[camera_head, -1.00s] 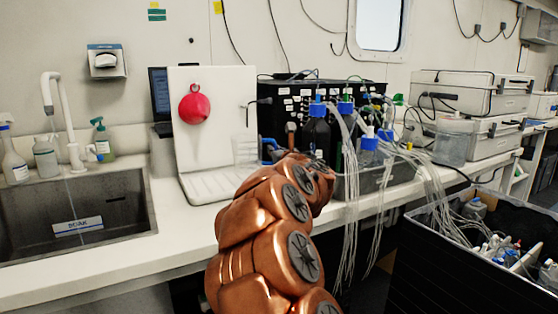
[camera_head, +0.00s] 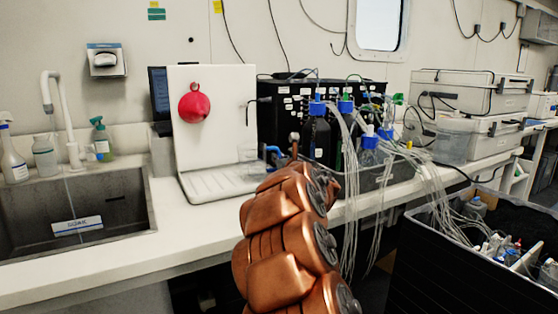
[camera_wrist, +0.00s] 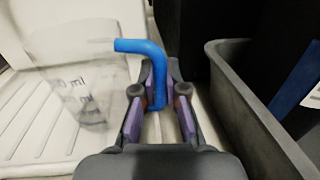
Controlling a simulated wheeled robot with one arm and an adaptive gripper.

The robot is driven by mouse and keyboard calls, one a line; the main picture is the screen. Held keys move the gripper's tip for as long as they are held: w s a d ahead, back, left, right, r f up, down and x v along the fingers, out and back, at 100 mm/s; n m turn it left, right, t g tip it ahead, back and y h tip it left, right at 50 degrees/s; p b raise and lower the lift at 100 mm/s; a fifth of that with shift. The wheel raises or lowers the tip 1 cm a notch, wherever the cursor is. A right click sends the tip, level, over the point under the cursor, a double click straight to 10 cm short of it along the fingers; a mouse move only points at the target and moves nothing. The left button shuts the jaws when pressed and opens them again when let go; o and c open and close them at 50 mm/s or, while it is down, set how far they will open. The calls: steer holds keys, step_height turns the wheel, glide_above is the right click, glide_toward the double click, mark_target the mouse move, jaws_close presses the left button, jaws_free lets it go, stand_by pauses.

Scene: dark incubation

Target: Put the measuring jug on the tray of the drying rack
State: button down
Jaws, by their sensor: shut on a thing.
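The measuring jug (camera_head: 247,154) is clear, with a blue handle (camera_head: 273,151). It is upright at the right side of the drying rack's white tray (camera_head: 212,187). In the wrist view, the jug (camera_wrist: 85,90) shows its ml markings, with ribbed tray (camera_wrist: 28,105) behind and below it. My gripper (camera_wrist: 157,98) is shut on the lower part of the blue handle (camera_wrist: 148,50). In the head view my copper arm hides most of the gripper. I cannot tell whether the jug's base touches the tray.
A grey bin (camera_wrist: 225,95) stands close to the right of my gripper, with bottles (camera_head: 318,135) and tubing (camera_head: 350,190) around it. A red item (camera_head: 194,103) hangs on the rack's back board. The tray's left part is clear. A sink (camera_head: 80,210) lies left.

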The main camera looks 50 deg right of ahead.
steer(key=shift+f+b, duration=0.2)
steer(key=shift+b, duration=0.1)
steer(key=c, duration=1.2)
jaws_free()
steer(key=shift+r, duration=0.1)
steer(key=shift+r, duration=0.1)
steer(key=shift+r+p, duration=0.2)
steer(key=shift+p, duration=0.25)
steer(key=v, duration=1.2)
steer(key=shift+f, duration=0.2)
steer(key=shift+r, duration=0.1)
